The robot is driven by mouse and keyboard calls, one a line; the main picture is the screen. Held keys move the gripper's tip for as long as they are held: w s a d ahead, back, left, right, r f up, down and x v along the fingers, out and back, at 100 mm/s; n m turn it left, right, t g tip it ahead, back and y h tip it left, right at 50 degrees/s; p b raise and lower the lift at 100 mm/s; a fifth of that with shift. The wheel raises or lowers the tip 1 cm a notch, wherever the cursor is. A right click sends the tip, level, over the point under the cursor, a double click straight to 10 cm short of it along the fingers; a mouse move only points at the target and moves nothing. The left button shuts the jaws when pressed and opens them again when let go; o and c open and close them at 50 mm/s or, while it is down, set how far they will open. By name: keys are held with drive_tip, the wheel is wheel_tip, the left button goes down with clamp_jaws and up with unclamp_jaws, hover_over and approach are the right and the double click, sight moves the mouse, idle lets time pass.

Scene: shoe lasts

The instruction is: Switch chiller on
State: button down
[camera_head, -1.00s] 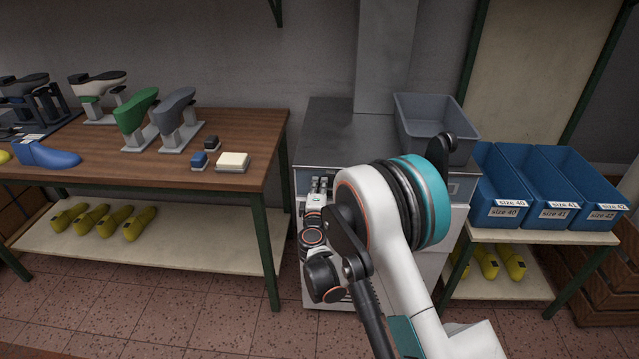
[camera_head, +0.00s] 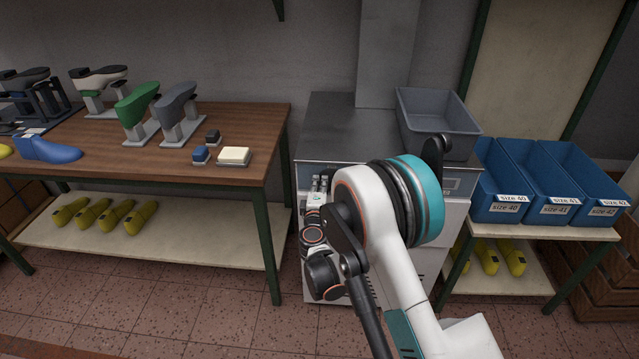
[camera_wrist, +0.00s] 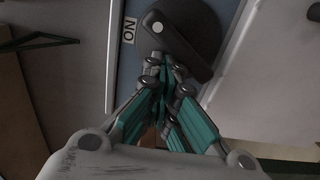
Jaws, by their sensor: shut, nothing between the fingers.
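The chiller (camera_head: 335,125) is a steel-topped cabinet in the middle of the head view, and my arm hides much of its front. In the wrist view a dark rotary switch (camera_wrist: 190,45) sits on a round base on a blue-grey panel (camera_wrist: 127,72). The switch bar lies diagonally, and its white-dotted end is near a small white label (camera_wrist: 128,30) with the letters O and N, turned sideways. My gripper (camera_wrist: 160,65) is shut and empty, with its fingertips at the bar's lower left side. I cannot tell whether they touch it. The gripper (camera_head: 319,183) shows small in the head view.
A grey bin (camera_head: 437,122) stands on the chiller's right side. A wooden workbench (camera_head: 75,150) with shoe lasts is on the left. Blue size bins (camera_head: 550,180) stand on a table at the right. Tiled floor (camera_head: 190,300) is open in front.

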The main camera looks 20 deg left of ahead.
drive_tip(key=shift+w+d+f, duration=0.1)
drive_tip(key=shift+d, duration=0.15)
drive_tip(key=shift+d+f, duration=0.1)
drive_tip(key=shift+f, duration=0.1)
drive_tip(key=shift+a, duration=0.4)
drive_tip(key=v, duration=0.9)
drive_tip(key=shift+a, duration=0.3)
